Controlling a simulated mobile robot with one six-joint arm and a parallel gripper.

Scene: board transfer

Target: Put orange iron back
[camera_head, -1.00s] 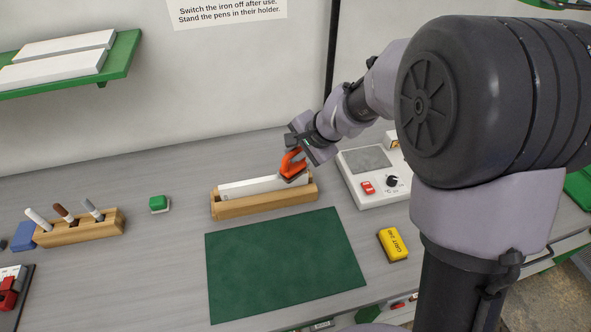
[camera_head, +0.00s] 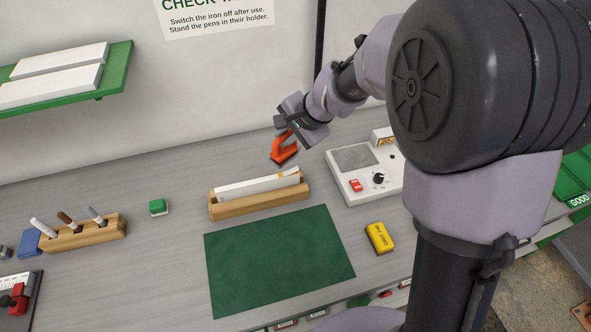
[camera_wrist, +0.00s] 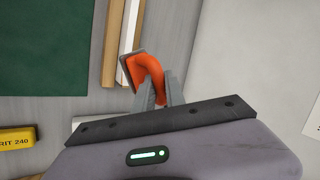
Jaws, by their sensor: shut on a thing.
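The orange iron (camera_head: 284,150) is in my gripper (camera_head: 287,134), which is shut on its handle. The iron is held up above the bench, beyond the right end of the wooden holder with the white board. In the wrist view the iron (camera_wrist: 148,76) hangs between the two fingers of my gripper (camera_wrist: 160,92), its dark-edged base beside the board's end. The white board (camera_head: 255,186) stands on edge in the wooden holder (camera_head: 262,206), with a small orange-brown mark near the right end of its top. The control unit (camera_head: 372,172) with a red switch and black knob stands to the right.
A green mat (camera_head: 280,262) lies in front of the holder. A yellow grit block (camera_head: 379,238) lies to its right. A green shelf (camera_head: 120,72) holds white boards on the wall.

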